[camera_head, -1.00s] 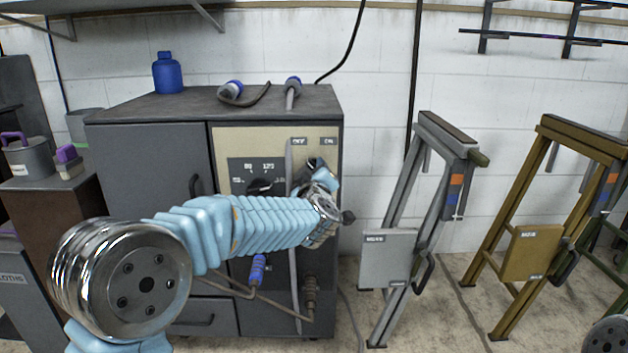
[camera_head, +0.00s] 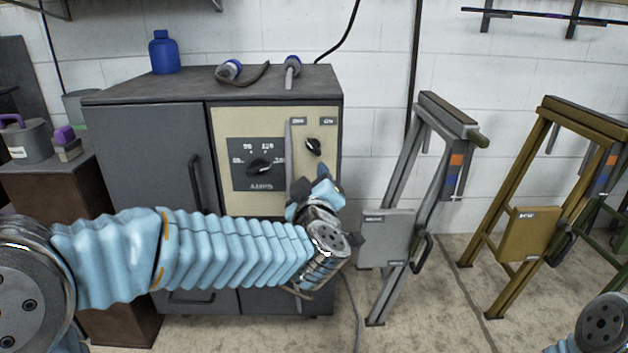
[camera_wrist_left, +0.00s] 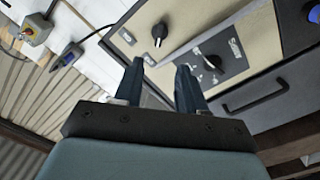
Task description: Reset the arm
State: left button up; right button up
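My left arm comes in from the left in the head view, and its gripper (camera_head: 318,188) is in front of the cabinet's beige control panel (camera_head: 228,125). In the left wrist view the two dark fingers (camera_wrist_left: 160,85) stand apart with nothing between them. They point toward the panel, which has a small black switch knob (camera_head: 314,147) at the upper right and a larger black dial (camera_head: 260,166) at the left. The gripper is below the switch knob and apart from it. At the lower right corner of the head view a round joint of mine (camera_head: 604,322) shows; the right gripper is not in view.
The grey cabinet (camera_head: 140,140) carries a blue bottle (camera_head: 164,52) and two blue-ended connectors (camera_head: 292,68). A grey stand (camera_head: 398,190) and a yellow stand (camera_head: 500,220) are at the right. A dark side table with a grey can (camera_head: 25,140) is at the left.

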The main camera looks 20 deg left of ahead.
pick_arm(q)
notch_tip(320, 180, down, 26)
jog(key=d+m+g+h+p, duration=0.2)
jog(key=m+g+h+p, duration=0.3)
jog(key=m+g, duration=0.15)
jog(key=s+d+f+m+g+h+p, duration=0.1)
jog(key=s+f+g, duration=0.4)
jog(key=s+f, duration=0.5)
jog(key=s+d+f+m+g+h+p, duration=0.1)
jog(key=s+f+g, duration=0.4)
jog(key=s+f, duration=0.5)
jog(key=s+m+h+p, duration=0.1)
jog(key=s+h, duration=0.1)
jog(key=s, duration=0.2)
jog(key=shift+s+d, duration=0.2)
jog(key=shift+s, duration=0.1)
jog(key=shift+w, duration=0.1)
